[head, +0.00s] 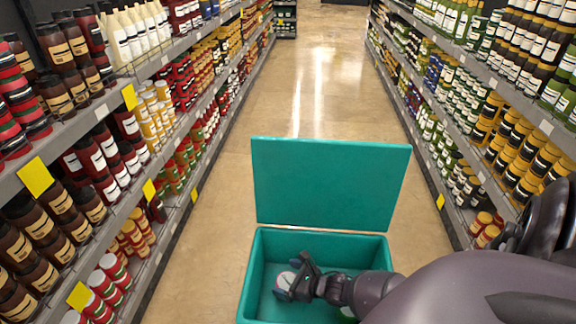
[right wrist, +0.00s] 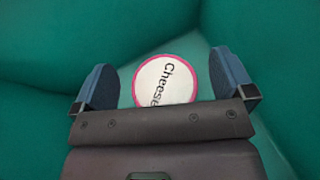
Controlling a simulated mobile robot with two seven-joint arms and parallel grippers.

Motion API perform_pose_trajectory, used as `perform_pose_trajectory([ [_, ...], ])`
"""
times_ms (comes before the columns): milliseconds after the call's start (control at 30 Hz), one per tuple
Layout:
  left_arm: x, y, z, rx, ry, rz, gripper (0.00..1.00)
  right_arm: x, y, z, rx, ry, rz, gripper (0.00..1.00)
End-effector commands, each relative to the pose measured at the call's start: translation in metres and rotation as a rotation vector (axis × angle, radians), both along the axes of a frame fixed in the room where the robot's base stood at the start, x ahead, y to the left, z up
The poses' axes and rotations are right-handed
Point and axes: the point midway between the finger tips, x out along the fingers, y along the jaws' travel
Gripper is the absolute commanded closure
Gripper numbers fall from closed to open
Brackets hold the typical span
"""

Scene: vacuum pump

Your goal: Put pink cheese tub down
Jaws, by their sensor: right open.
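The pink cheese tub (head: 285,280) lies in the green box (head: 262,240), lid facing up. In the right wrist view the tub (right wrist: 165,82) shows a white lid with a pink rim and the word "Cheese". My right gripper (head: 291,279) reaches into the box from the right. It is open, and its two blue-padded fingers (right wrist: 163,84) stand on either side of the tub with gaps between. The gripper hides part of the tub in the head view. My left gripper is not in view.
The box's lid (head: 330,185) stands open at its far side. Shelves of jars and bottles line the left (head: 60,135) and right (head: 470,100). The aisle floor (head: 305,75) beyond the box is clear.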

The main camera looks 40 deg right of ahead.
Motion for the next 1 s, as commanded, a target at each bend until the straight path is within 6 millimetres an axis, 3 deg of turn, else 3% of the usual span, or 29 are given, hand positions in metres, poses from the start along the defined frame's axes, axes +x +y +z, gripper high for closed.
perform_pose_trajectory([
  [167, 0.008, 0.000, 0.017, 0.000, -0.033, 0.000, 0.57, 0.001, -0.001, 0.020, -0.002, -0.008, 0.001, 0.00],
  [333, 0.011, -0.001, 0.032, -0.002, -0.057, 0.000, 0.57, -0.025, -0.010, 0.031, -0.002, -0.009, -0.001, 0.00],
  [600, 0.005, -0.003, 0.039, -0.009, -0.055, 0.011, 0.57, -0.057, -0.020, 0.041, -0.001, -0.005, -0.001, 0.00],
  [1000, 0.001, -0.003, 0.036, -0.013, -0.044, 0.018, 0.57, -0.066, -0.021, 0.040, 0.000, 0.000, 0.000, 0.00],
])
